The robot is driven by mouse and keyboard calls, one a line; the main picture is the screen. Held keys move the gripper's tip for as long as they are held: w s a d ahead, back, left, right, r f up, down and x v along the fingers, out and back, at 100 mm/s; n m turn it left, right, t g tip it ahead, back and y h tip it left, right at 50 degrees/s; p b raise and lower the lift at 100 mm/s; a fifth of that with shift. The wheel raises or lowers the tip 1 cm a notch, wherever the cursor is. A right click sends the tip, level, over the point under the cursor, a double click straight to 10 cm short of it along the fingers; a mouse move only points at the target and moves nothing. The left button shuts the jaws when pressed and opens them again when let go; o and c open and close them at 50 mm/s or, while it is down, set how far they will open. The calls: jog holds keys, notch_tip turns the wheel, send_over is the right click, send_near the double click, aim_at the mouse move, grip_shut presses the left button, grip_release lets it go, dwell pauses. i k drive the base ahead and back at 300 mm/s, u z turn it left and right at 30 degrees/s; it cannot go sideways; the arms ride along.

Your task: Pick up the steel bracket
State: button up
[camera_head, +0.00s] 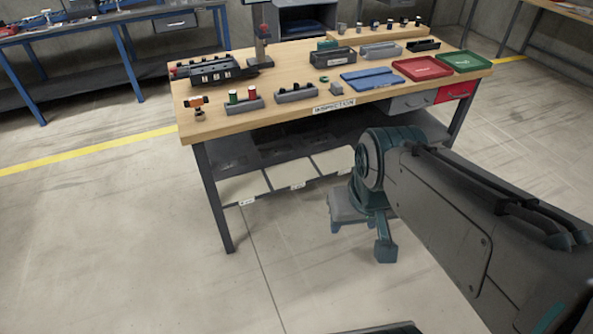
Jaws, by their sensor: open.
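A small grey angular piece (336,89) stands near the front edge of the inspection table (290,130), just above its label. It may be the steel bracket, but it is too small to tell for sure. My gripper (362,240) hangs in front of the table, below the tabletop level in the picture, pointing down over the floor. Its fingers are apart and nothing shows between them. It is well away from the grey piece.
On the tabletop are a dark fixture (212,71) at left, grey holders (296,94) along the front, blue plates (371,79), a red tray (422,69) and a green tray (465,62). A lower shelf (262,150) is under the table. Open floor lies in front.

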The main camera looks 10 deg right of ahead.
aim_at(231, 64)
jog(key=u, duration=1.7)
jog(key=i, duration=3.3)
jog(key=z, duration=2.05)
